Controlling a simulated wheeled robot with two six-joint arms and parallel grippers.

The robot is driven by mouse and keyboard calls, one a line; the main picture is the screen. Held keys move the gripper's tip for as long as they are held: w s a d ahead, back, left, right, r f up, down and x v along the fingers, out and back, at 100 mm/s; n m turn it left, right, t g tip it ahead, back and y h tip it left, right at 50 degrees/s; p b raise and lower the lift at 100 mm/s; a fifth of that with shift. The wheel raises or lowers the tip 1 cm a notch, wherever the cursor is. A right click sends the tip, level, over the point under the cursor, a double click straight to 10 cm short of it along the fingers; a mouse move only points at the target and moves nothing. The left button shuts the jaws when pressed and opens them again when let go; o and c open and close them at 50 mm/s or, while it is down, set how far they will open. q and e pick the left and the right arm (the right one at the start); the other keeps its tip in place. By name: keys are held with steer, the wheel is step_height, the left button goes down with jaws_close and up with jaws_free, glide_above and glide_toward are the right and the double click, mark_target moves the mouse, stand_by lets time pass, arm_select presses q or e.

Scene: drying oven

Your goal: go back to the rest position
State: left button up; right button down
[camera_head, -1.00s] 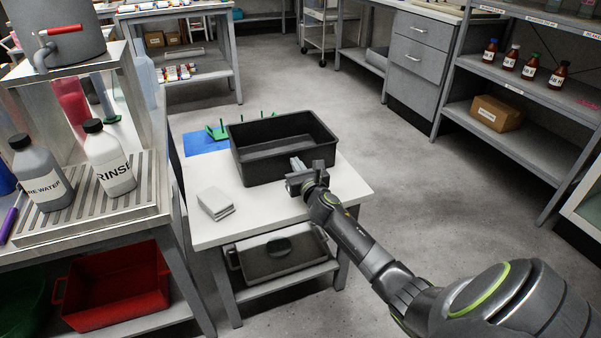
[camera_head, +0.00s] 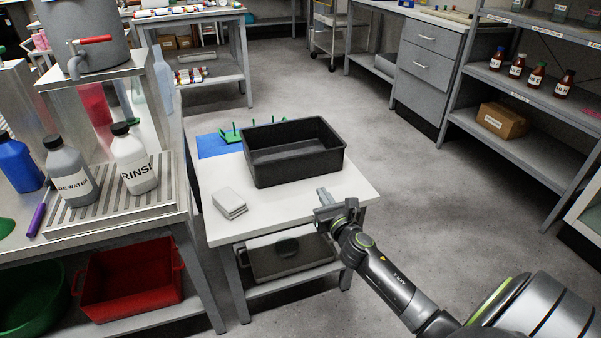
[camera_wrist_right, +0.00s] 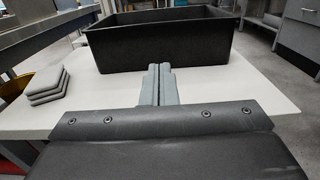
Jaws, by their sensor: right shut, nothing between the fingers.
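My right gripper (camera_head: 323,196) is shut and empty near the front right edge of the small white table (camera_head: 270,217). Its closed fingers also show in the right wrist view (camera_wrist_right: 161,84), pointing toward the black bin. The black bin (camera_head: 300,170) stands on the table beyond the fingertips, apart from them in the head view. It also shows in the right wrist view (camera_wrist_right: 190,45). My left gripper is not in view.
A stack of grey-white pads (camera_head: 229,203) lies on the table's left part. A green peg rack (camera_head: 235,133) on a blue mat stands behind. A bench at left holds a rinse bottle (camera_head: 133,165). Floor at right is clear.

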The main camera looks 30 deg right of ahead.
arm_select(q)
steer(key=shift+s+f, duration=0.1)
arm_select(e)
steer(key=shift+s, duration=0.1)
